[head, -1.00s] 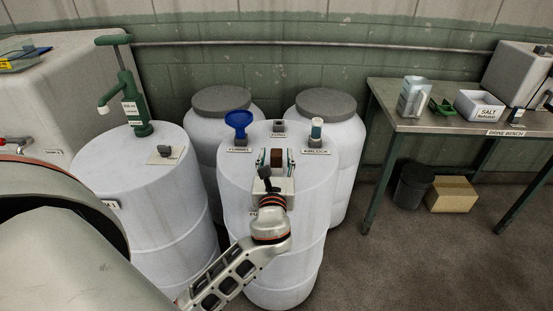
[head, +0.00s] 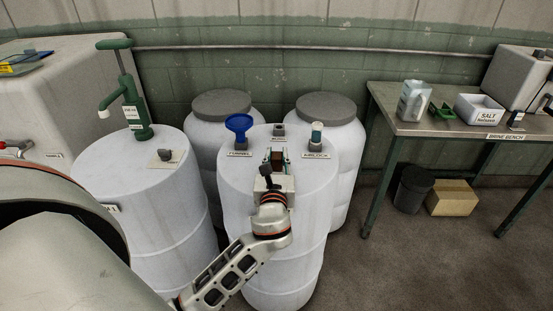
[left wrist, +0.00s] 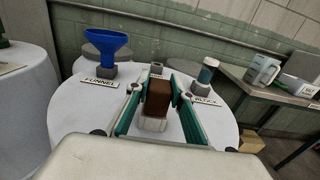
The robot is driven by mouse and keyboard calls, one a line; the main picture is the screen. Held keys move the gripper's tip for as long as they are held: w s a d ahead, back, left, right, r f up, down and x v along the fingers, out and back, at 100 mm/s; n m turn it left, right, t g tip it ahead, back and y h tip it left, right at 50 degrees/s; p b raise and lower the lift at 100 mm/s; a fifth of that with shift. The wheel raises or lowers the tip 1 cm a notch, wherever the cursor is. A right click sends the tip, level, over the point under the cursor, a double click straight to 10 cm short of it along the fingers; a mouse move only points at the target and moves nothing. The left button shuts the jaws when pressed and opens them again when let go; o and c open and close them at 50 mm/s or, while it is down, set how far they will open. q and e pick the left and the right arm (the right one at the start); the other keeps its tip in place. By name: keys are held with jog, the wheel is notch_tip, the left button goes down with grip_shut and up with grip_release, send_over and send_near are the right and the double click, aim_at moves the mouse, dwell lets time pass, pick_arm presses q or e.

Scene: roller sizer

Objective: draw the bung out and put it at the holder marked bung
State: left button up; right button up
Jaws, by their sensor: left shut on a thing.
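The brown bung (head: 277,155) is between the fingers of my left gripper (head: 277,160) above the top of the middle white drum (head: 240,185). In the left wrist view the bung (left wrist: 158,97) shows as a brown block with a pale part below it, and the green-sided fingers are shut on its two sides. I cannot tell whether its lower end is still in the drum. The small grey holder marked bung (head: 279,130) stands behind it at the back of the drum top; it looks empty. My right gripper is not in view.
A blue funnel (head: 239,123) stands in its holder left of the bung holder, and the airlock (head: 317,130) stands at the right. Grey-lidded drums (head: 325,106) stand behind. A drum with a green pump (head: 137,110) is at left, a brine bench (head: 440,125) at right.

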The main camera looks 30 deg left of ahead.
aim_at(277, 155)
pick_arm(q)
notch_tip(277, 155, up, 20)
jog(key=p, duration=0.5)
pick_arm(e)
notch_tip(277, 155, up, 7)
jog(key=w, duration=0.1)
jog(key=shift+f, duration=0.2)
pick_arm(q)
jog(key=shift+w+f, duration=0.1)
jog(key=shift+f, duration=0.05)
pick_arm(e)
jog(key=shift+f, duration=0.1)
